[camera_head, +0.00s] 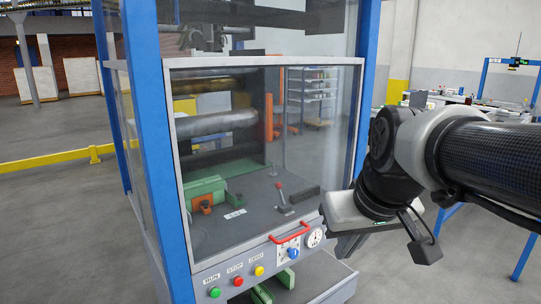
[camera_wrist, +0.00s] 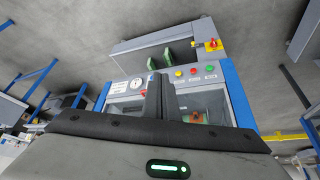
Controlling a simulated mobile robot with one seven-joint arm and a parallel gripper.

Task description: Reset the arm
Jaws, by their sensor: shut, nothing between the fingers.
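My gripper (camera_head: 350,243) hangs at the end of my arm at the right of the head view, just in front of the machine's lower right corner. In the wrist view my gripper (camera_wrist: 160,95) shows its fingers together, with nothing between them. The machine (camera_head: 183,150) is a blue-framed cabinet with a clear front door, which is closed. Its control panel (camera_head: 225,285) has green, red and yellow buttons, a blue knob and a round gauge. The panel's buttons also show upside down in the wrist view (camera_wrist: 194,70). Whether my gripper touches the machine cannot be told.
A red door handle (camera_head: 290,232) sticks out above the panel. A grey tray (camera_head: 335,285) juts out below it. A yellow rail (camera_head: 50,160) runs at the left. A blue-framed workbench (camera_head: 525,240) stands at the right, behind my arm. The floor at the left is open.

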